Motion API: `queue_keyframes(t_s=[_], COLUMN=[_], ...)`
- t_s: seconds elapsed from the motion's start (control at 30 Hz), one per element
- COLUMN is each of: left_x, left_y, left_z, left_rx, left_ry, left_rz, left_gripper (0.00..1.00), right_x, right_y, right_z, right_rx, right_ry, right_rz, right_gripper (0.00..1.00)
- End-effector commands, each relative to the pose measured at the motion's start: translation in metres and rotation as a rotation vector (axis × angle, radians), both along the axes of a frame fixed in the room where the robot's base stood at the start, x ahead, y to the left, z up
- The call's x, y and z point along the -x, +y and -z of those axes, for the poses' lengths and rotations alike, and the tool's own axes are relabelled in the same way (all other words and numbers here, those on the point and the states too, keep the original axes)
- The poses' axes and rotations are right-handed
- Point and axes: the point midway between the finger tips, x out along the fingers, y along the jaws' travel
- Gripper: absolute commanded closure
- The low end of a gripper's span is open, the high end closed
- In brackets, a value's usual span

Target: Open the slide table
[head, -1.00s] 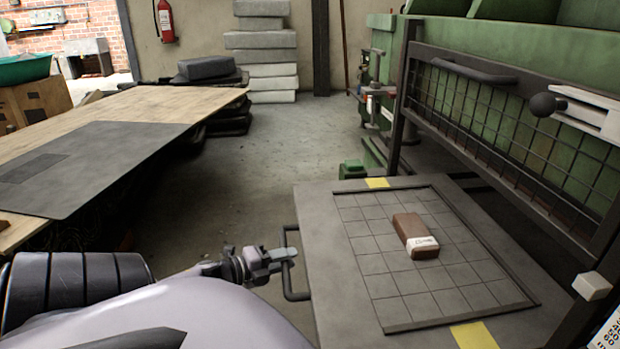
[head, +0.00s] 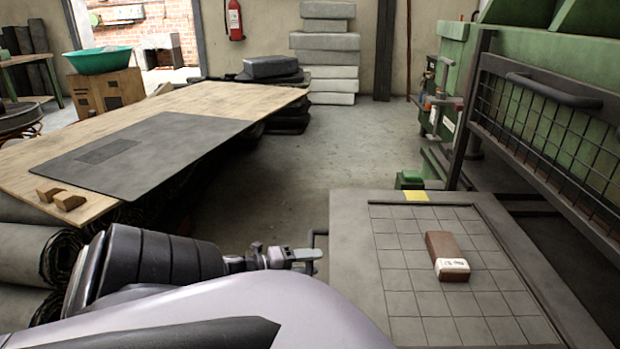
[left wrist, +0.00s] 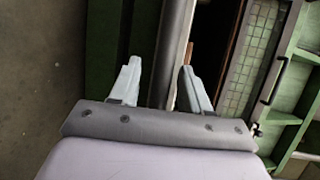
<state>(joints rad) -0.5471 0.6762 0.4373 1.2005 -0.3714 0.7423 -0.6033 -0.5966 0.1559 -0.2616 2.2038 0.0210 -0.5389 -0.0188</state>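The slide table (head: 353,262) is a flat grey platform with a gridded top, at the lower right of the head view. A dark handle (head: 312,238) sticks out from its left edge. My left gripper (head: 312,254) is at this handle and covers part of it. In the left wrist view the two fingers (left wrist: 158,82) stand apart, with a grey bar (left wrist: 174,45) showing between and beyond them. I cannot tell whether they touch the handle. My right gripper is not in view.
A brown block (head: 440,245) with a pale label lies on the slide table. A green machine with a mesh guard (head: 550,110) stands to the right. A wooden table with a dark sheet (head: 130,150) is on the left. Floor (head: 340,140) beyond is clear.

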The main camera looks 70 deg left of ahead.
Motion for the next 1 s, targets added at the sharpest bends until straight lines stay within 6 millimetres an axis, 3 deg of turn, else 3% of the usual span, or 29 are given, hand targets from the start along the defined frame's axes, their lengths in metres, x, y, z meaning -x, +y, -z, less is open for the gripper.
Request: queue_keyframes(t_s=[0.33,0.53,0.7,1.0], left_x=[0.004,0.035,0.059,0.070], left_y=[-0.001,0.002,0.004,0.005], left_z=[-0.002,-0.008,-0.012,-0.013], left_rx=[0.001,0.003,0.001,0.000], left_ry=[-0.001,0.001,0.001,-0.001], left_rz=[0.003,0.001,0.000,0.001], left_gripper=[0.54,0.54,0.54,0.54], right_x=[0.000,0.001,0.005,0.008], right_y=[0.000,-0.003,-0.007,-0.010], right_z=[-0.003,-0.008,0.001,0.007], right_rx=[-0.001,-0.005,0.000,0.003], right_ry=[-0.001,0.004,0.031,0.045], right_rz=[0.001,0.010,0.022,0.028], right_gripper=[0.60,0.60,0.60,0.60])
